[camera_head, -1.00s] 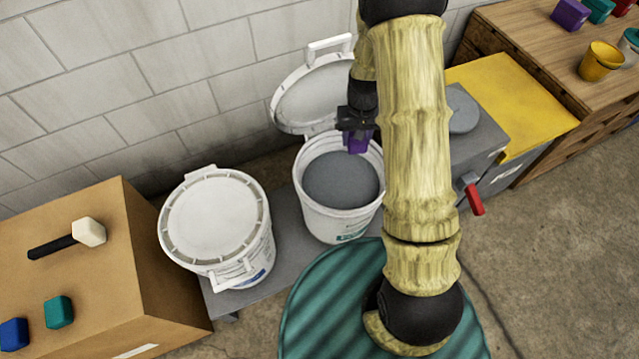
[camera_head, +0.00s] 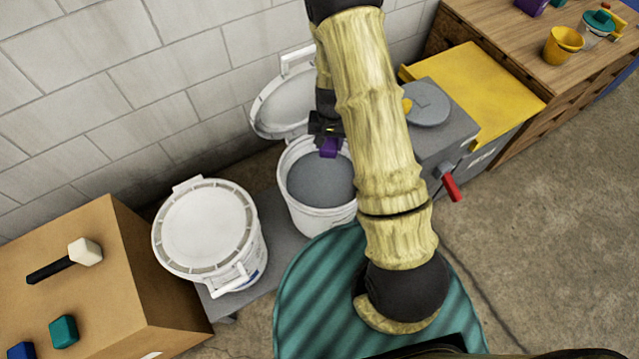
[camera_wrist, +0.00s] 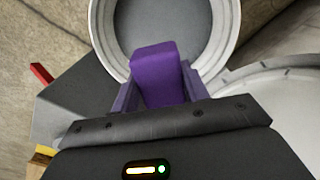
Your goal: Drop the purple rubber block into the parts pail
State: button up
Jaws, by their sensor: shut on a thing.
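My gripper (camera_head: 328,140) is shut on the purple rubber block (camera_head: 330,148). In the wrist view the purple block (camera_wrist: 159,76) sits between the two fingers. In the head view the block hangs over the back part of the open white pail (camera_head: 300,216), with the pail's grey inside below it. The pail's lid (camera_head: 284,104) stands raised against the wall behind it. The wrist view shows the pail's rim (camera_wrist: 226,40) around the block's far end. My arm hides the pail's right side in the head view.
A second white pail with its lid shut (camera_head: 206,230) stands to the left. A cardboard box (camera_head: 130,270) at the left bears a mallet (camera_head: 66,258) and small blocks. A grey cabinet (camera_head: 435,145) with a red handle (camera_head: 450,186) stands right, beside a wooden bench (camera_head: 490,40) with a yellow cup (camera_head: 563,46).

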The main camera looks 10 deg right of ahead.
jog(key=shift+s+r+m+p, duration=0.3)
jog(key=shift+m+p, duration=0.1)
jog(key=shift+m, duration=0.1)
jog(key=shift+s+d+f+m, duration=0.15)
jog(key=shift+d+f+m, duration=0.05)
jog(key=shift+f+m, duration=0.1)
jog(key=shift+f, duration=0.15)
notch_tip(320, 180, down, 6)
jog(key=b, duration=0.5)
jog(key=o, duration=1)
jog(key=shift+o, duration=0.2)
jog(key=shift+r, duration=0.2)
